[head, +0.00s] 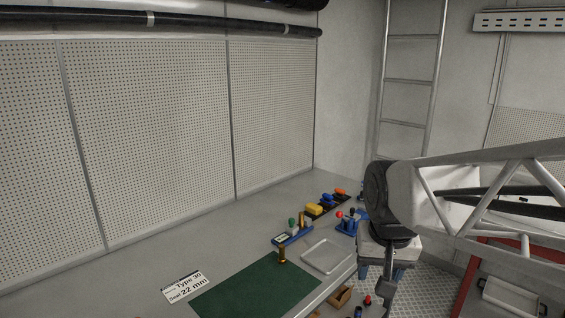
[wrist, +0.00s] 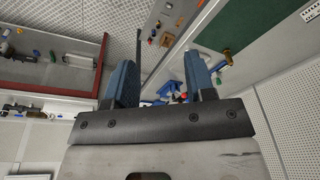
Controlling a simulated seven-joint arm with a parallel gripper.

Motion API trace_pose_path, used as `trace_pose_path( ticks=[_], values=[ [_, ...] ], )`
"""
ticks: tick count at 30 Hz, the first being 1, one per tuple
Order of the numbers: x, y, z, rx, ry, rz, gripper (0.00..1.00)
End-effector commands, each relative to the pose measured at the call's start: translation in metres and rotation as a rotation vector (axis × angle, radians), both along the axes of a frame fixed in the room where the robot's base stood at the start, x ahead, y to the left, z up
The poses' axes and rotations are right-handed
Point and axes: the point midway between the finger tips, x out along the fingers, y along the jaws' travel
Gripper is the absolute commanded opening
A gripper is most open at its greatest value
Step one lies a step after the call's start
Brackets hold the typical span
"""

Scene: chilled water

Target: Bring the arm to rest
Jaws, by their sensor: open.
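My gripper (head: 380,276) hangs at the front edge of the grey bench (head: 215,225), at the right of the head view. In the wrist view its two blue fingers (wrist: 159,62) stand apart with nothing held between them. The fingertips appear clear of the bench items, though the exact distance cannot be told. My arm reaches in from the right of the head view. It hides part of the bench's right end.
A green mat (head: 255,291), a label card (head: 183,287), a brass fitting (head: 282,256), a blue rack (head: 292,236) and a grey tray (head: 326,257) lie on the bench. Coloured items (head: 314,209) stand farther back. A red-edged surface (head: 466,285) is at right; a ladder (head: 409,80) stands behind.

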Motion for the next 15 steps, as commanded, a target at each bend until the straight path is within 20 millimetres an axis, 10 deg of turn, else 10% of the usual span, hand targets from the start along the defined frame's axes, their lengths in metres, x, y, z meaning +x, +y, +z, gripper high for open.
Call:
trace_pose_path(
  ticks=[15],
  values=[
    [-0.097, -0.011, -0.033, -0.032, -0.039, 0.118, 0.50]
  ],
)
